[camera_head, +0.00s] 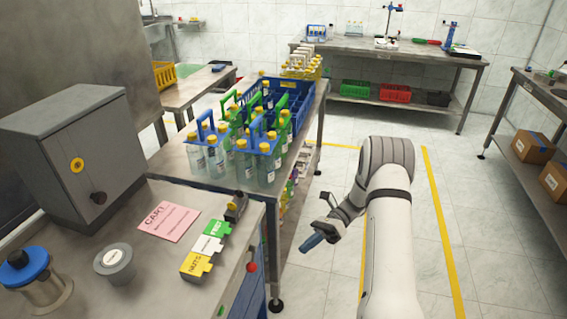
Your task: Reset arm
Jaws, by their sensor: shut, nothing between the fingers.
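My arm (390,225) rises from the bottom right of the head view and bends over toward the left. My gripper (312,242) hangs over the open floor, right of the near bench. Its fingers are shut with nothing between them, and it touches nothing.
Left of my gripper is a metal bench (150,270) with a grey cabinet (75,150), a pink card (168,222) and coloured blocks (207,245). Behind it, bottles (215,160) and a blue crate (298,92) crowd a table. Tiled floor (330,210) is free around my gripper.

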